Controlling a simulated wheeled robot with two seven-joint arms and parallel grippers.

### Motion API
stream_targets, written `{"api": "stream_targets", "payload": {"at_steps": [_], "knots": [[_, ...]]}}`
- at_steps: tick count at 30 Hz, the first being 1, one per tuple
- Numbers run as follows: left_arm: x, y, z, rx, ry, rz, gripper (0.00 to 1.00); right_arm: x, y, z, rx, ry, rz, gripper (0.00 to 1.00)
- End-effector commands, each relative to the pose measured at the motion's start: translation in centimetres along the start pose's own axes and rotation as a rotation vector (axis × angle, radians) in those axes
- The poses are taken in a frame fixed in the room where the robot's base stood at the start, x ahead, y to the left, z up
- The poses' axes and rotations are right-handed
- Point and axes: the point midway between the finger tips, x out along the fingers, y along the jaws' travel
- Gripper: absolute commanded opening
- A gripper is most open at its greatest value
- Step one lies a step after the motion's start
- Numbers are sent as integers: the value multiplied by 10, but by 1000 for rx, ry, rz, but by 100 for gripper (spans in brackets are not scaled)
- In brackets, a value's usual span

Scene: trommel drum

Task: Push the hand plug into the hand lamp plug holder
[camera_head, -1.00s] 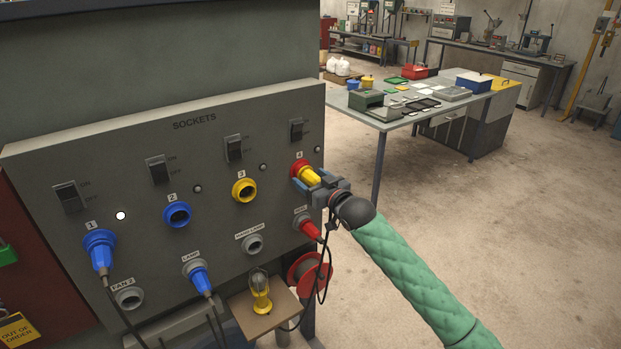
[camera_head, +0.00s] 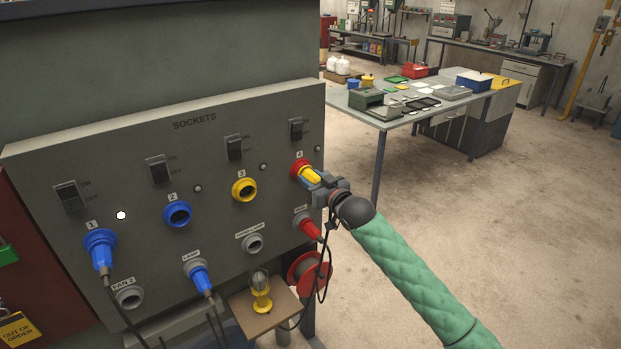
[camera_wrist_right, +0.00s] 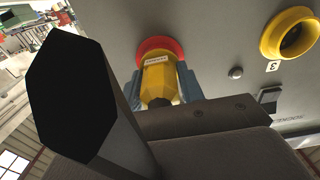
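The yellow hand plug (camera_head: 311,175) sits in the red socket 4 (camera_head: 296,167) at the panel's right end. In the right wrist view the plug (camera_wrist_right: 158,80) carries a small white label and its front end is inside the red ring (camera_wrist_right: 160,46). My right gripper (camera_head: 314,178) has its fingers closed against both sides of the plug; they also show in the wrist view (camera_wrist_right: 160,85). The grey hand lamp plug holder (camera_head: 252,243) is an empty round opening below socket 3. My left gripper is out of view.
A red plug (camera_head: 310,230) sits in a holder just below my right gripper, near a hanging dark cable. Blue plugs (camera_head: 101,252) (camera_head: 199,279) fill socket 1 and the lamp holder. The yellow hand lamp (camera_head: 261,293) stands on a small shelf under the panel.

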Motion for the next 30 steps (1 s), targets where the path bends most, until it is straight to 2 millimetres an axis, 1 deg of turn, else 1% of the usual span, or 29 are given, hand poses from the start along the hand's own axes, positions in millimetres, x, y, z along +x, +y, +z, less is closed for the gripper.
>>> {"api": "stream_targets", "payload": {"at_steps": [1,4,5,8,30], "knots": [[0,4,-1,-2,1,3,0,0,0,0,0,0,0,24],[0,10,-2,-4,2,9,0,0,0,0,0,0,0,4],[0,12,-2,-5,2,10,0,0,0,0,0,1,0,1],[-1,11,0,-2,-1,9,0,-1,0,-1,0,1,0,1],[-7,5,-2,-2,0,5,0,-24,0,0,0,0,0,1]]}}
